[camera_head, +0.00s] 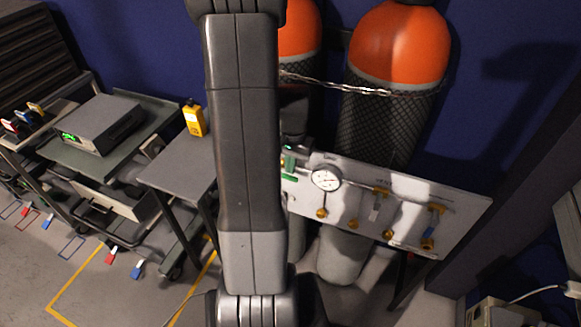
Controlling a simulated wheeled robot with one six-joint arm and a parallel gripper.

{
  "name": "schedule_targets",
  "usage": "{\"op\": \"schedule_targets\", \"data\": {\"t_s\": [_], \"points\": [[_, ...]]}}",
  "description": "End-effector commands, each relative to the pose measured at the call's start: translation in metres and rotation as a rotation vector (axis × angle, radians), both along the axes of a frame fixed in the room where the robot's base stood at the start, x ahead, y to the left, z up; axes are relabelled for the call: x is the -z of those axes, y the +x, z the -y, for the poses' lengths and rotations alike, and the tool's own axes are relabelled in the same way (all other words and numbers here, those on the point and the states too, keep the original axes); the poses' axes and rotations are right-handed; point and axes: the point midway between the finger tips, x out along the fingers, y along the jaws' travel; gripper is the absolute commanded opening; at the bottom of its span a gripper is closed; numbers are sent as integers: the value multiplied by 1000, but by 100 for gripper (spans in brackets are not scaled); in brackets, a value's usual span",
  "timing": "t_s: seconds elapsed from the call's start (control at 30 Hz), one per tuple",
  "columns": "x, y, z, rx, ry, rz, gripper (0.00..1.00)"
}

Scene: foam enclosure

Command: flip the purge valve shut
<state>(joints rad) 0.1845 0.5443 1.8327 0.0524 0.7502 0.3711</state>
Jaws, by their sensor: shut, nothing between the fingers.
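A pale valve panel (462,213) stands in front of the gas cylinders, right of my arm. It carries a round white gauge (326,179) and brass fittings. A valve with a pale grey lever (374,214) sits mid-panel, its lever pointing down. A green part (289,160) shows at the panel's left end, partly behind my arm. The labels are too small to read, so I cannot tell which is the purge valve. My gripper is not in view.
Two orange-topped cylinders (401,42) stand behind the panel, held by a chain (350,88). Left are a grey table (178,167) with a yellow device (193,118) and a cart with a grey instrument (103,124). A dark post (522,190) stands right.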

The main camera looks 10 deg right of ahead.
Motion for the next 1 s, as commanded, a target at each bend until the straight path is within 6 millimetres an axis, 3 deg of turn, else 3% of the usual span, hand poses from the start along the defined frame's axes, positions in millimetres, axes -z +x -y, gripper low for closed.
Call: {"op": "schedule_targets", "data": {"t_s": [0.23,1.0], "points": [[15,0,-1,0,1,-1,0],[20,-1,1,1,0,0,0]]}}
